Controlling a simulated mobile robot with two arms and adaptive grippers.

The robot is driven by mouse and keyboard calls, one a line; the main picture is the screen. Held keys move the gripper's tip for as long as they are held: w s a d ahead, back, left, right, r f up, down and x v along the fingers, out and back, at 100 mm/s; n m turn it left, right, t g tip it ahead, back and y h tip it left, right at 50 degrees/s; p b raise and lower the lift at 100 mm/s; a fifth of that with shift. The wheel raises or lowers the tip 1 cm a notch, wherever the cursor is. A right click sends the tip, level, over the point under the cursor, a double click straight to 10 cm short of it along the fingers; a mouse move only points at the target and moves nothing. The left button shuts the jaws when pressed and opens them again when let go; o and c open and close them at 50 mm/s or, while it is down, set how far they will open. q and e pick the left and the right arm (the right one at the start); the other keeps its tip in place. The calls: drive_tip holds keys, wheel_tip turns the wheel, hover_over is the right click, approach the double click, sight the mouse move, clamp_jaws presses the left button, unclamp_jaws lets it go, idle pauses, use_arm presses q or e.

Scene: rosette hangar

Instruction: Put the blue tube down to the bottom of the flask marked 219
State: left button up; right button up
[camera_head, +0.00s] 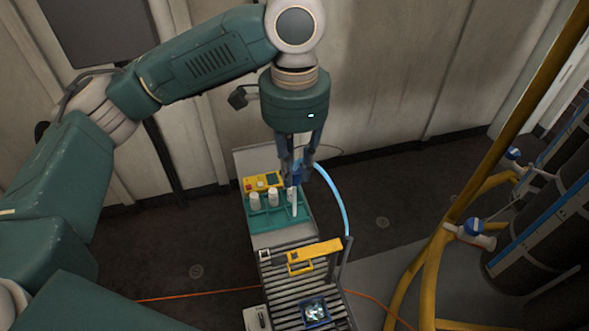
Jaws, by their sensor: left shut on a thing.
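My left gripper (298,173) hangs from above over a teal rack (262,222) and is shut on a dark blue piece with a whitish lower part (295,202). The blue tube (338,202), bright light blue, curves from beside the gripper down to the right, towards an upright post. White flasks (255,200) stand in a row in the rack; another white flask (273,196) is beside the first. No marking such as 219 can be read. The tube's end is hidden or too small to make out, so whether it is inside a flask cannot be told. My right gripper is out of view.
A yellow box (262,181) stands behind the rack. In front is a roller conveyor (285,292) with a yellow bar (314,252) across it and a small blue tray (315,312). Yellow railings (430,257) and dark cylinders (545,230) stand to the right.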

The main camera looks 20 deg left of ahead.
use_arm(q)
drive_tip(key=shift+r, duration=0.6)
drive_tip(key=s+d+f+b, duration=0.1)
drive_tip(key=d+f+b, duration=0.1)
drive_tip(key=f, duration=1)
drive_tip(key=s+d+f+b, duration=0.2)
drive_tip(key=d+f, duration=0.1)
drive_tip(key=f, duration=0.9)
drive_tip(key=s+d+f+b, duration=0.2)
drive_tip(key=d+f+b, duration=0.1)
drive_tip(key=f, duration=0.9)
drive_tip(key=shift+s+d+f, duration=0.2)
drive_tip(key=shift+d+f, duration=0.05)
drive_tip(key=shift+f, duration=0.1)
